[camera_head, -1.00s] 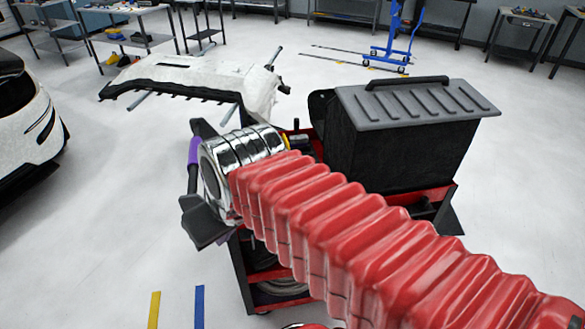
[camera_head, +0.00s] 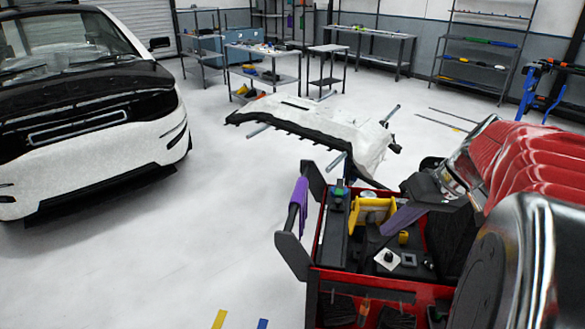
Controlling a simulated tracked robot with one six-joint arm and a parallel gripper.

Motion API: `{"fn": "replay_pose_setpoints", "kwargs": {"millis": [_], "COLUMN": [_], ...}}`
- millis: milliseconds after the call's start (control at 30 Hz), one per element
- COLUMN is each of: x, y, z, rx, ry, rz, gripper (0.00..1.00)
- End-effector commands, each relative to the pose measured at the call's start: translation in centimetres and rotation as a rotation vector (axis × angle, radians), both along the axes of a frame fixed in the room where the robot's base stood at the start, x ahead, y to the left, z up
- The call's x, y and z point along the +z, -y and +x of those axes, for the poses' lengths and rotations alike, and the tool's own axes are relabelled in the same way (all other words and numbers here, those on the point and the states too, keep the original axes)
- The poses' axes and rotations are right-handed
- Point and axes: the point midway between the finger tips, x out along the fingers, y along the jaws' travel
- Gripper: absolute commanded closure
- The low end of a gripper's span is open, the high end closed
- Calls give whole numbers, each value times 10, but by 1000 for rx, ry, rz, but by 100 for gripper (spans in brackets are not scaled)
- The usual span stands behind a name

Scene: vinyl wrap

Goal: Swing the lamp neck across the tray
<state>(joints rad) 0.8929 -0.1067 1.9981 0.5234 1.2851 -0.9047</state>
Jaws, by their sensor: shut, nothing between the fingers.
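The tray is the open top of a red tool cart (camera_head: 312,270), at the lower right. My gripper (camera_head: 392,226) comes in over it from the right, below the chrome and red ribbed arm. Its greyish-purple fingers look shut, with nothing seen between them. They point down-left beside a yellow tool (camera_head: 372,208) in the tray. I cannot make out a lamp neck; my arm covers the right part of the cart.
A purple cloth (camera_head: 298,205) hangs on the cart's handle at left. A white bumper cover (camera_head: 345,130) rests on a stand behind the cart. A white car (camera_head: 85,120) stands at left. Open floor lies between the car and cart.

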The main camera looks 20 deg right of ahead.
Motion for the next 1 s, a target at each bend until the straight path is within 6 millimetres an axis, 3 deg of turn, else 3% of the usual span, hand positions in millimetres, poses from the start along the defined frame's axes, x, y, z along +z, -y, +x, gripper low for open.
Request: {"fn": "replay_pose_setpoints", "kwargs": {"millis": [100,333,767,1000], "x": [0,2,2,-10], "y": [38,81,85,80], "z": [-5,-14,-15,-8], "rx": [-18,-26,-24,-22], "ry": [43,116,127,125], "rz": [37,72,75,76], "gripper": [100,100,100,100]}}
